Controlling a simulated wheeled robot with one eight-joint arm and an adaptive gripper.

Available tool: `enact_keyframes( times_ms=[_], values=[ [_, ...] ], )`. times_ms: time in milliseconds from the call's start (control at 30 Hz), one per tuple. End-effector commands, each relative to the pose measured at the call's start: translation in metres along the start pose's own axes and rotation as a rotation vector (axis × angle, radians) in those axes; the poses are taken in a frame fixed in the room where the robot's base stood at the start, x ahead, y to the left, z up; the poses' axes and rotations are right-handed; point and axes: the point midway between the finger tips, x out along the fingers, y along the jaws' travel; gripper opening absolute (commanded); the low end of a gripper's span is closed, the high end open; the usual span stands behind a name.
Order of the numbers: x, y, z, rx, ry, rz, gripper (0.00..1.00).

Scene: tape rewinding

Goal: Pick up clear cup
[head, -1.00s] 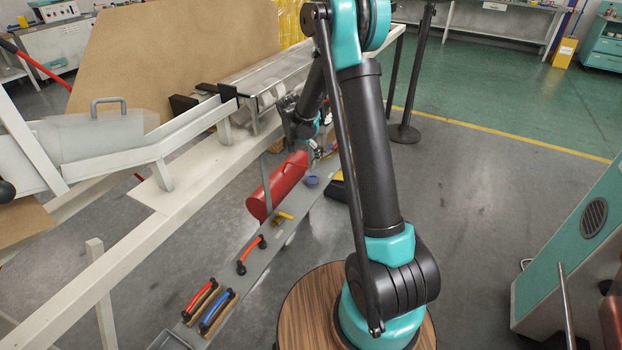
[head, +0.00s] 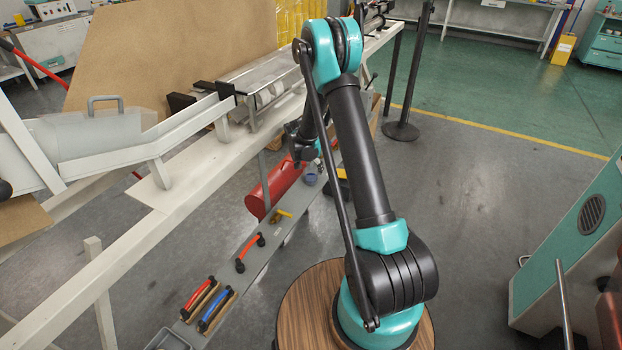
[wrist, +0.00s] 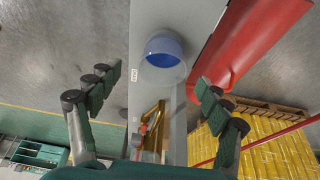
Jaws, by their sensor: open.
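The clear cup, with blue showing through it, stands on the narrow grey shelf (wrist: 144,110) in the wrist view. The cup (wrist: 163,52) is near the top middle of that view. My gripper (wrist: 158,80) is open and empty. Its fingers are spread to the left and right, with the cup between their lines and a little beyond the tips, apart from them. In the head view the cup (head: 311,178) is a small bluish shape just beside my dark wrist, partly hard to make out.
A red cylinder (head: 273,190) lies close beside the cup. A yellow-brass tool (wrist: 153,122) lies on the shelf near the cup. Red and blue handled tools (head: 217,311) lie at the near end. A white conveyor frame (head: 190,180) runs along the left.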

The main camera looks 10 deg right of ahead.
Motion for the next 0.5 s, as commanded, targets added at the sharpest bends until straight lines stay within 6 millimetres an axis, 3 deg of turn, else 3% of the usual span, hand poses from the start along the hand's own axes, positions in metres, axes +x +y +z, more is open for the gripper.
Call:
enact_keyframes(
  times_ms=[300, 500],
  values=[
    [0.038, -0.003, -0.001, 0.002, 0.000, 0.000, 0.78],
    [0.050, -0.003, -0.001, 0.001, 0.000, 0.000, 0.78]
  ],
)
